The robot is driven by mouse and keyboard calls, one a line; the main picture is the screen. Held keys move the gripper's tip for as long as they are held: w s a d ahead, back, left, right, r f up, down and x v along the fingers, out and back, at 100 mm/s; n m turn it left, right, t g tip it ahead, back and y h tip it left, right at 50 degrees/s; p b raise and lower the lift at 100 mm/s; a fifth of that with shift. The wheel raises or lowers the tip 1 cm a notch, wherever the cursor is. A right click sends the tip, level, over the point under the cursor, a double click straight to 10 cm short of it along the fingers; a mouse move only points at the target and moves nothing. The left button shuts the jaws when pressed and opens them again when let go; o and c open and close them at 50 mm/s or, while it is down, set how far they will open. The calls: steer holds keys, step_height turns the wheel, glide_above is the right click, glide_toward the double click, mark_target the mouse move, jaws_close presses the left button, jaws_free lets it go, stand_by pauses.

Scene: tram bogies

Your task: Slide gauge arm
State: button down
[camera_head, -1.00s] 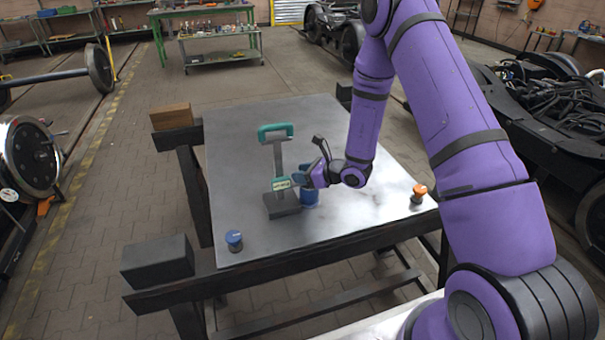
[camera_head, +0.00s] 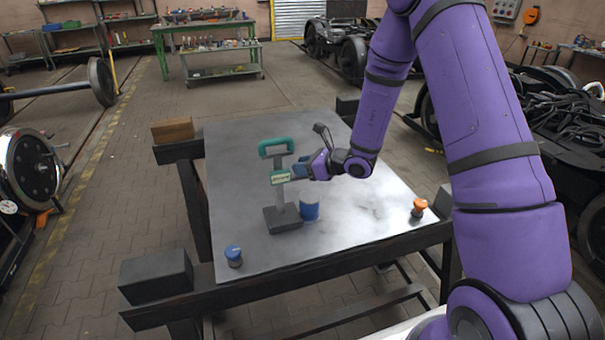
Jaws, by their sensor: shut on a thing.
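A height gauge stands on the steel table, with a dark base (camera_head: 283,219), a grey upright column (camera_head: 286,200) and a teal handle (camera_head: 276,147) at its top. A teal-edged slider with a pale label (camera_head: 280,177) sits partway up the column, well above the base. My gripper (camera_head: 301,170) is at the slider's right side, shut on the gauge arm; its fingers hide most of that arm. A blue cylinder (camera_head: 310,210) stands on the table just right of the column, below my gripper and apart from it.
The steel table (camera_head: 350,225) has free room right of the gauge. A small blue-topped piece (camera_head: 233,256) stands at the front left and an orange-topped one (camera_head: 419,207) at the right edge. A brown block (camera_head: 172,130) and a dark block (camera_head: 156,275) sit on the table's left beams.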

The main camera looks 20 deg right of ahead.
steer(key=shift+r, duration=0.2)
steer(key=c, duration=1.2)
jaws_free()
steer(key=v, duration=1)
steer(key=shift+s+d, duration=0.25)
